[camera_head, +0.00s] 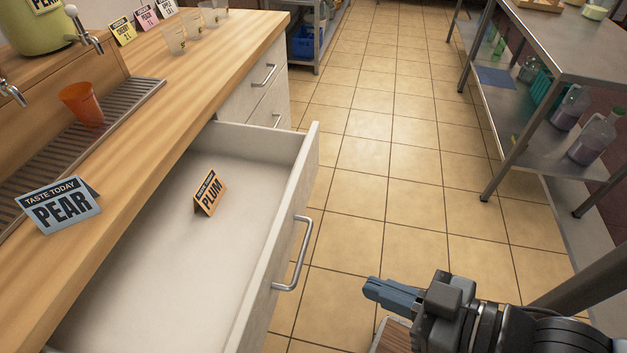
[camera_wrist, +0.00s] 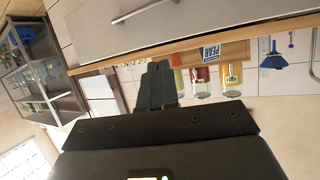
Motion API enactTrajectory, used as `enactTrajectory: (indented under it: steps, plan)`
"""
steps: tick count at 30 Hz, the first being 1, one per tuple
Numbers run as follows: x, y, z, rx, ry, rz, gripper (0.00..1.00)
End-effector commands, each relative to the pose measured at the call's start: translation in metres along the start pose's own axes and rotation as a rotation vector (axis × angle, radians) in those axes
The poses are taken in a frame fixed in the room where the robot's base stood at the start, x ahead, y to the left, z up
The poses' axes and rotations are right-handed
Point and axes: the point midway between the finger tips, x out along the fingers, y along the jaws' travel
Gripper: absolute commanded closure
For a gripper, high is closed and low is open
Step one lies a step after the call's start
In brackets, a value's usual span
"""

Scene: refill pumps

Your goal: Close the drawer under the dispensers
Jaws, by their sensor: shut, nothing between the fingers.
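The drawer (camera_head: 309,165) under the wooden counter is pulled well out in the head view, with its silver bar handle (camera_head: 293,255) on the front panel. An orange PLUM card (camera_head: 209,193) stands inside it. My gripper (camera_head: 372,290) is shut and empty, to the right of the drawer front and apart from it, pointing towards it. In the wrist view, which looks upside down, my shut fingers (camera_wrist: 157,85) point towards a pale drawer front (camera_wrist: 190,22) with a bar handle (camera_wrist: 140,10).
A blue PEAR card (camera_head: 60,205), an orange cup (camera_head: 82,103) on the drip tray and several clear cups stand on the counter (camera_head: 190,95). A metal shelf table (camera_head: 570,50) stands at right. Tiled floor (camera_head: 390,170) between is clear.

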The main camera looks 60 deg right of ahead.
Motion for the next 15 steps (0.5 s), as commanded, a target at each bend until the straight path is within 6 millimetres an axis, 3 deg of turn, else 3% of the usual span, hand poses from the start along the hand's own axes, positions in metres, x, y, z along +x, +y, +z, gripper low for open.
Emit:
enactTrajectory:
  steps: [3,9,15]
  plan:
    - [0.039,0.029,0.025,0.114,-0.085,0.099,1.00]
    - [0.094,0.079,0.062,0.348,-0.231,0.229,1.00]
    - [0.139,0.131,0.078,0.607,-0.347,0.301,1.00]
